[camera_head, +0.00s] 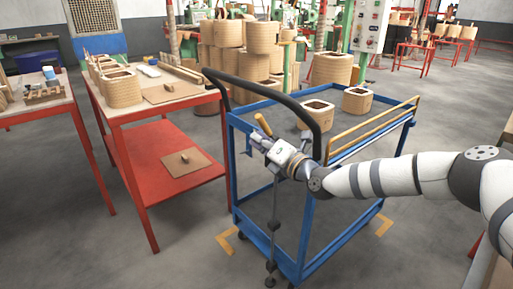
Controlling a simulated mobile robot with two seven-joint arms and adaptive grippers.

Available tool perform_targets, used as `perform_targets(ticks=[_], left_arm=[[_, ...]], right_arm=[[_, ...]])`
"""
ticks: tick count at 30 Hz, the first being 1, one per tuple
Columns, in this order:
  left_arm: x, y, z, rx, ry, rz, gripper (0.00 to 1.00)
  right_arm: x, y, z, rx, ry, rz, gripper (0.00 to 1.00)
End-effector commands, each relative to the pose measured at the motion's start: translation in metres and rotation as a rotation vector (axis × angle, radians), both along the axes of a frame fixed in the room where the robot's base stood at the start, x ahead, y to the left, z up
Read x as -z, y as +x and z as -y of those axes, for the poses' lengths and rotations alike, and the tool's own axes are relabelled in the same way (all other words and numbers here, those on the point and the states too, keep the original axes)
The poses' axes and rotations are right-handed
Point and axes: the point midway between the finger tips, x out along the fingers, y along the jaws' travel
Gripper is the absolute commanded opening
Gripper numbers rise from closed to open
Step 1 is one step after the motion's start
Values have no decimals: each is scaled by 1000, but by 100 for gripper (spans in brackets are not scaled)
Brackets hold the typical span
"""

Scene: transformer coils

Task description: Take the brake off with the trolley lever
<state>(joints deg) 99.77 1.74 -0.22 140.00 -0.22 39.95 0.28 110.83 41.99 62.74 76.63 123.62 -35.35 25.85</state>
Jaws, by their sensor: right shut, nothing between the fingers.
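The blue trolley (335,258) stands in the middle, with a curved black push handle (262,88) along its near side. The trolley lever has a tan grip (263,124), tilted to the upper left. A thin grey rod (274,205) runs down in line below it towards the floor. My right gripper (256,141) reaches in from the right, just below the tan grip, and hides the part between grip and rod. Its fingers are shut with nothing between them. I cannot tell whether they touch the lever. My left gripper is not in view.
A red table (150,112) with wound coils (122,88) stands left of the trolley. Yellow corner marks (226,241) are on the floor. Stacked coils stand behind.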

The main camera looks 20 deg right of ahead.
Motion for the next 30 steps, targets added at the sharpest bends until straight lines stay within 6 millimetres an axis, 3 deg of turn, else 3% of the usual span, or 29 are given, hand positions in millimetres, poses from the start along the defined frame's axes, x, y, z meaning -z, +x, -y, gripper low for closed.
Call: perform_targets(ticks=[5, 12, 30], left_arm=[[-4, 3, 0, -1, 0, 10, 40], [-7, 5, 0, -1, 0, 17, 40], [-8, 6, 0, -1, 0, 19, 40]], right_arm=[[-12, 3, 8, 1, 96, -34, 0], [-19, 5, 15, 1, 93, -33, 0], [-21, 6, 17, 0, 91, -33, 0]])
